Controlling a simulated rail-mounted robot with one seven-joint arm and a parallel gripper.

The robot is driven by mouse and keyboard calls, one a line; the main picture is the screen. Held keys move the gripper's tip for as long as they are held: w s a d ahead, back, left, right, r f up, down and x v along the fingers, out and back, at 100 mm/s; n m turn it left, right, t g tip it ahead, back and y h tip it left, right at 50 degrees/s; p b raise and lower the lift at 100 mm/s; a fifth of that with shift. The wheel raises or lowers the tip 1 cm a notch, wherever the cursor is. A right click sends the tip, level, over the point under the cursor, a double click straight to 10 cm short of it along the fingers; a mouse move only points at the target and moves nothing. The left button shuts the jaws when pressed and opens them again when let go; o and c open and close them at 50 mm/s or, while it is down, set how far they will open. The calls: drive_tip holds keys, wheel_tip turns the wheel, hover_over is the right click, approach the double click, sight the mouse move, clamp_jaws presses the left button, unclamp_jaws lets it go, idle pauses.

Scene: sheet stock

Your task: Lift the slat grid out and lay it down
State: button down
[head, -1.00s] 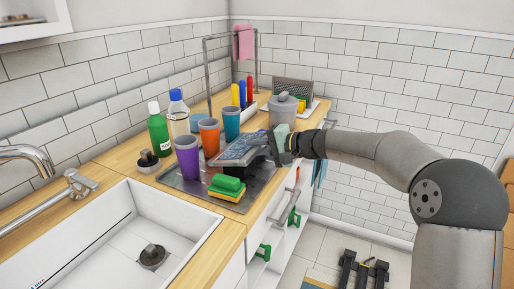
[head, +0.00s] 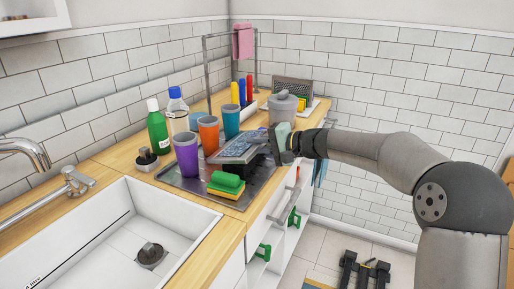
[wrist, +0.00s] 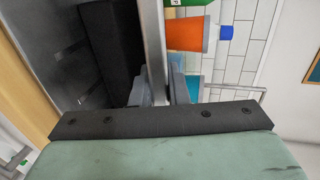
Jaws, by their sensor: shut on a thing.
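The slat grid (head: 238,149) is a thin grey slab with a bluish patterned face. In the head view it is tilted over the dark metal tray (head: 214,197) on the counter. My gripper (head: 270,143) is shut on its right end. In the wrist view my gripper (wrist: 161,88) has a finger on each side of the slab, which shows as a narrow grey strip (wrist: 153,40). A dark block (wrist: 112,50) lies beside it there. Whether the slab touches the tray is hidden.
Purple (head: 187,155), orange (head: 209,135) and teal (head: 231,122) cups stand behind the grid. A green and yellow sponge stack (head: 227,186) is in front. A grey lidded pot (head: 283,108) stands to the right. The white sink (head: 120,235) is at front left.

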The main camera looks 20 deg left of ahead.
drive_tip(key=shift+d+f+y+b, duration=0.2)
drive_tip(key=shift+y+b, duration=0.3)
drive_tip(key=shift+b, duration=1.6)
drive_tip(key=c, duration=1.3)
unclamp_jaws()
drive_tip(key=shift+f, duration=0.15)
drive_tip(key=shift+f, duration=0.4)
drive_tip(key=shift+f+b+v, duration=0.2)
drive_tip(key=shift+b+v, duration=0.4)
drive_tip(key=shift+v, duration=0.55)
drive_tip(key=shift+w+d, duration=0.15)
drive_tip(key=shift+d, duration=0.15)
drive_tip(key=shift+r, duration=0.2)
drive_tip(key=shift+d+r, duration=0.1)
